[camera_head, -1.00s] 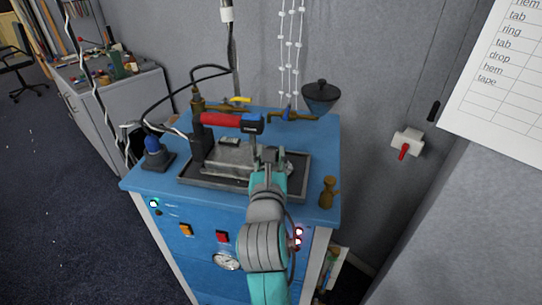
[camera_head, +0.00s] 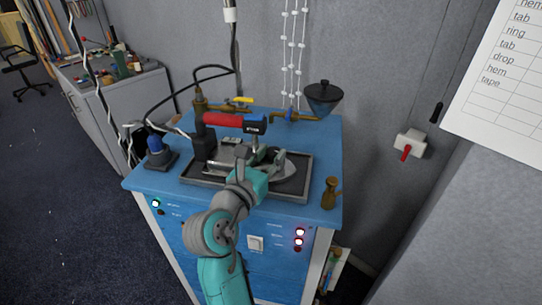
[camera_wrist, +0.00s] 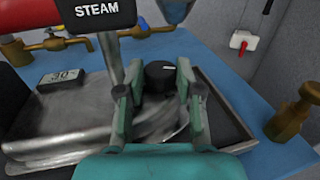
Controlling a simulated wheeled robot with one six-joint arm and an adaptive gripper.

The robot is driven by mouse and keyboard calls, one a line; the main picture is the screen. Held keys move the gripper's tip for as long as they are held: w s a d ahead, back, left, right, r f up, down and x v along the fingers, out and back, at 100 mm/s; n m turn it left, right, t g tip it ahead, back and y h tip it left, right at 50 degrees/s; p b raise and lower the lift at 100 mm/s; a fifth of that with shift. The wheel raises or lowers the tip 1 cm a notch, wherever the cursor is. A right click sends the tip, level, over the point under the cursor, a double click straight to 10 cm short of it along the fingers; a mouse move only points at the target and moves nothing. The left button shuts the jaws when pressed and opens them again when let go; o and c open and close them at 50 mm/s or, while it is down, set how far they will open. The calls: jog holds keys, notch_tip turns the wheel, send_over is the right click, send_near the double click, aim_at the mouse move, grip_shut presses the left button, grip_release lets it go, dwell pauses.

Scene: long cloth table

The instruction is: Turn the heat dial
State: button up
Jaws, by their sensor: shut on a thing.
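The heat dial (camera_wrist: 160,72) is a round black knob with a pale mark, on top of a grey metal iron (camera_wrist: 70,125) in the wrist view. My gripper (camera_wrist: 160,95) has one finger on each side of the dial and is shut on it. In the head view my gripper (camera_head: 262,163) is at the iron (camera_head: 283,170), and the dial cannot be made out there. The iron's red handle (camera_head: 222,119) ends in a blue-black block marked STEAM (camera_wrist: 97,12).
The iron sits in a dark tray (camera_head: 290,193) on a blue cabinet (camera_head: 325,150). A brass piece (camera_head: 329,193) stands right of the tray, a blue-topped device (camera_head: 156,152) left. Brass taps (camera_head: 293,115) and a dark funnel (camera_head: 322,98) are behind.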

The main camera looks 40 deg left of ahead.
dwell(0.3)
jog(key=o, duration=0.9)
jog(key=shift+c, duration=0.2)
jog(key=shift+d+y, duration=0.1)
jog(key=shift+y, duration=0.2)
